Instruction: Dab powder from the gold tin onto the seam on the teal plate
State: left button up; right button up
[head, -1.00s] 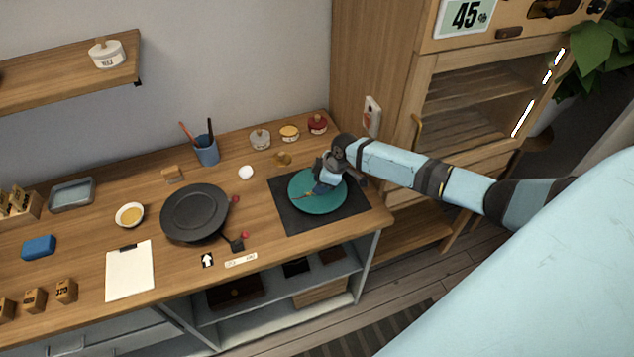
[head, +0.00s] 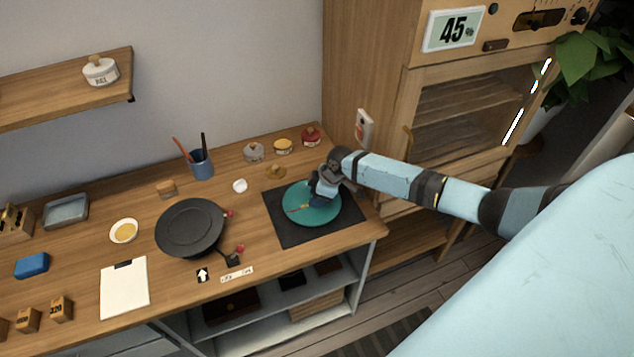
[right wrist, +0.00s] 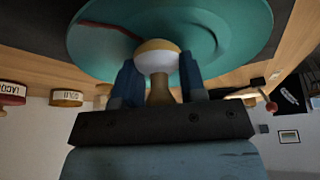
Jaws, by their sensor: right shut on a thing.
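The teal plate (head: 328,213) lies on a dark mat. Its seam (head: 297,208) is a thin reddish-brown line on the left part; it also shows in the right wrist view (right wrist: 108,30). My right gripper (head: 319,200) is over the plate, shut on a dabber (right wrist: 158,56) with a wooden handle and a rounded white pad with a yellow end. The pad is close to the plate, beside the seam in the wrist view; I cannot tell whether it touches. The gold tin (head: 283,147) stands behind the plate and shows its label in the wrist view (right wrist: 67,98). My left gripper is out of view.
A red tin (head: 310,137) and a grey-lidded jar (head: 253,152) flank the gold tin. A gold-brown round piece (head: 275,172) and a white ball (head: 240,186) lie nearby. The dark mat (head: 283,237) ends near the table's right edge. A black turntable (head: 190,228) stands left.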

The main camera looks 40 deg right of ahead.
aim_at(298, 205)
jog(key=shift+w+d+b, duration=0.2)
jog(key=shift+d+b, duration=0.05)
jog(key=shift+b, duration=0.05)
jog(key=shift+s+a+p, duration=0.1)
jog(key=shift+s+p, duration=0.15)
jog(key=shift+p, duration=0.05)
jog(key=shift+a, duration=0.15)
jog(key=shift+w+a, duration=0.35)
jog(key=shift+a, duration=0.3)
jog(key=shift+s+a+p, duration=0.2)
jog(key=shift+a+p, duration=0.1)
jog(key=shift+a, duration=0.55)
jog(key=shift+w+a, duration=0.55)
jog(key=shift+a, duration=0.1)
jog(key=shift+r, duration=0.8)
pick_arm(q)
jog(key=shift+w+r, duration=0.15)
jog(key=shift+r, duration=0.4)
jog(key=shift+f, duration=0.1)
pick_arm(e)
jog(key=shift+r, duration=0.15)
